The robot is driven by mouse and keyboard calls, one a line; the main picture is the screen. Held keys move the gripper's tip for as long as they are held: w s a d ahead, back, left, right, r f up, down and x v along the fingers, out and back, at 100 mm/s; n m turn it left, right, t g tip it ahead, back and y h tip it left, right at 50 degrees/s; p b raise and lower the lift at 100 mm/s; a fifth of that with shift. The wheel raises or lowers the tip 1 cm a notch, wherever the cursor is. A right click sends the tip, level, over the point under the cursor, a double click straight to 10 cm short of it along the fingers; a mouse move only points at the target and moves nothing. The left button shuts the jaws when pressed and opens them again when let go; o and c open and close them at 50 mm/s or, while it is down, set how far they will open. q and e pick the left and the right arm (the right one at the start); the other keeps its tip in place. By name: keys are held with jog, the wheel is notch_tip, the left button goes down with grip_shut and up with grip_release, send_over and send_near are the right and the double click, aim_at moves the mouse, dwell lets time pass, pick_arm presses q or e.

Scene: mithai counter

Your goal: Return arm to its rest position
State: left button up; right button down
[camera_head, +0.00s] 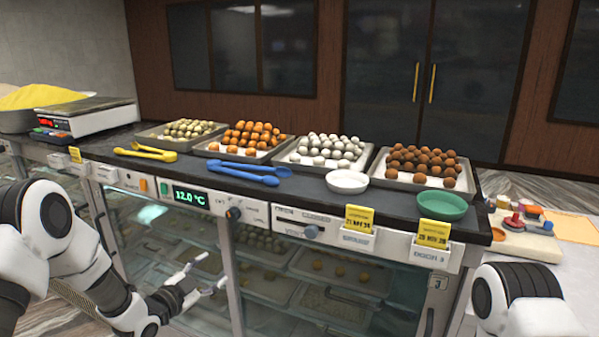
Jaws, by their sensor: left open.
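My left arm (75,240) comes in from the left and bends down in front of the counter. Its gripper (207,279) is open and empty, with its fingers apart in front of the glass case, below the counter top. It holds nothing and is clear of the trays. Part of my right arm (520,295) shows at the lower right corner. The right gripper is out of the picture.
The dark counter top (320,192) carries several trays of round sweets, yellow tongs (146,152), blue tongs (240,170), a white bowl (347,182) and a green bowl (442,207). A scale (85,115) stands at the left. The glass case (310,275) is close behind my left gripper.

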pick_arm(q)
jog(key=s+d+f+n+g+y, duration=0.15)
jog(key=s+f+g, duration=0.25)
jog(key=s+f, duration=0.7)
jog(key=s+d+f+n+g+y, duration=0.1)
jog(key=s+d+f+n+g, duration=0.25)
jog(key=s+f, duration=0.75)
jog(key=s+a+f+n+g+y, duration=0.2)
jog(key=s+n+g, duration=0.1)
jog(key=s, duration=0.7)
jog(key=s+a+f+n+g+y, duration=0.1)
jog(key=s+a+f+n+g, duration=0.1)
jog(key=s, duration=0.9)
jog(key=f+n+g, duration=0.1)
jog(key=n+g, duration=0.1)
jog(key=g, duration=0.1)
jog(key=shift+a+n+y, duration=0.15)
jog(key=shift+n+y, duration=0.15)
jog(key=shift+y, duration=0.05)
jog(key=shift+w+f, duration=0.1)
jog(key=shift+w, duration=0.05)
jog(key=shift+c, duration=0.3)
